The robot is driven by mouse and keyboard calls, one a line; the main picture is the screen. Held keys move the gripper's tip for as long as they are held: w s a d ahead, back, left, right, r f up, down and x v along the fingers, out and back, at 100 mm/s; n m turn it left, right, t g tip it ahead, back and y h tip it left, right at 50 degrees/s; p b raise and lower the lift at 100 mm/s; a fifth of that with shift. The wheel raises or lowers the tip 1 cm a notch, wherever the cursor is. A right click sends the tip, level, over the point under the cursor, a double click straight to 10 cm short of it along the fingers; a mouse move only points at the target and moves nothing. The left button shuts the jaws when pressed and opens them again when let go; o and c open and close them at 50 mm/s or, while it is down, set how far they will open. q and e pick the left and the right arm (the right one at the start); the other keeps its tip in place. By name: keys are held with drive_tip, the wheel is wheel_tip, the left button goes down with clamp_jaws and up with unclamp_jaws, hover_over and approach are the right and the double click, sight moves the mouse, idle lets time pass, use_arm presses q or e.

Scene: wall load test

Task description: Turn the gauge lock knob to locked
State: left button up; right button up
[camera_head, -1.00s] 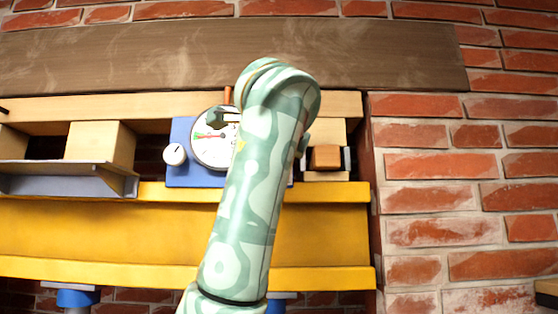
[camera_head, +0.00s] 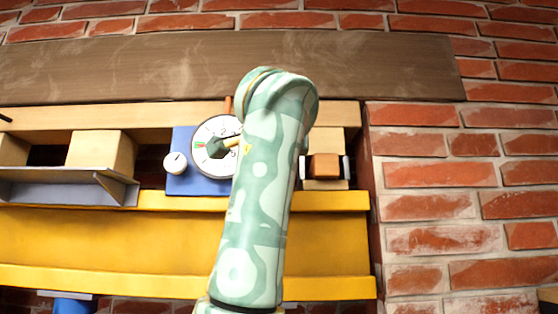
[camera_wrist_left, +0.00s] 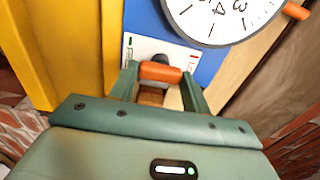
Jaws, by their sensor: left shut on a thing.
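The gauge lock knob (camera_wrist_left: 160,72) shows in the left wrist view as an orange bar in front of a dark hub. Beside it on the blue panel (camera_head: 184,140) is a white label (camera_wrist_left: 141,47) with a green mark and a red mark. My left gripper (camera_wrist_left: 160,83) has its two fingers on either side of the orange bar and is shut on it. In the head view my left arm hides the bar and most of the hand. The gauge dial (camera_head: 202,133) is partly covered by a dark green piece, seemingly of my gripper. My right gripper is out of view.
A white knob with a black line (camera_head: 175,163) sits left of the dial. A yellow beam (camera_head: 130,235) runs below, and a grey ledge (camera_head: 70,188) juts out at the left. A wooden block (camera_head: 324,166) stands right of my arm, before the brick wall (camera_head: 430,170).

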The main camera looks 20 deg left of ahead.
use_arm(q)
drive_tip(key=shift+w+f, duration=0.1)
drive_tip(key=shift+f, duration=0.1)
drive_tip(key=o, duration=0.8)
drive_tip(key=shift+o, duration=0.8)
drive_tip(key=b+v, duration=0.7)
drive_tip(key=v, duration=1)
drive_tip(key=shift+r+b, duration=0.25)
drive_tip(key=shift+b, duration=0.15)
drive_tip(key=shift+a, duration=0.15)
